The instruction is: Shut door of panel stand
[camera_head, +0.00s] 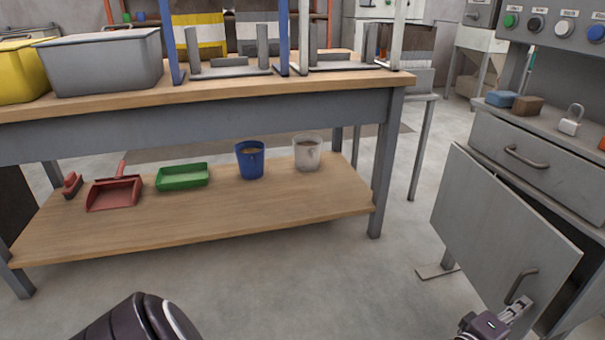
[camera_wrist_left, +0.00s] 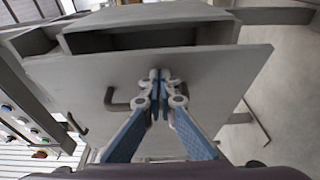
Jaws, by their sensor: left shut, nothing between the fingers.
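The panel stand (camera_head: 540,150) is at the right in the head view. Its grey door (camera_head: 490,225) stands partly open, its right edge swung out from the body. The door's dark bar handle (camera_head: 520,284) is near that edge. My left gripper (camera_head: 522,306) is at the lower right, close below the handle in the picture. In the left wrist view the gripper (camera_wrist_left: 160,80) is shut and empty in front of the door (camera_wrist_left: 220,75), with the handle (camera_wrist_left: 120,104) just left of the fingertips. I cannot tell whether the fingertips touch the door. My right gripper is not in view.
Above the door is a closed drawer (camera_head: 535,165). A padlock (camera_head: 571,120) and small blocks (camera_head: 515,103) lie on the stand's ledge below the buttons. Floor (camera_head: 330,280) between is clear.

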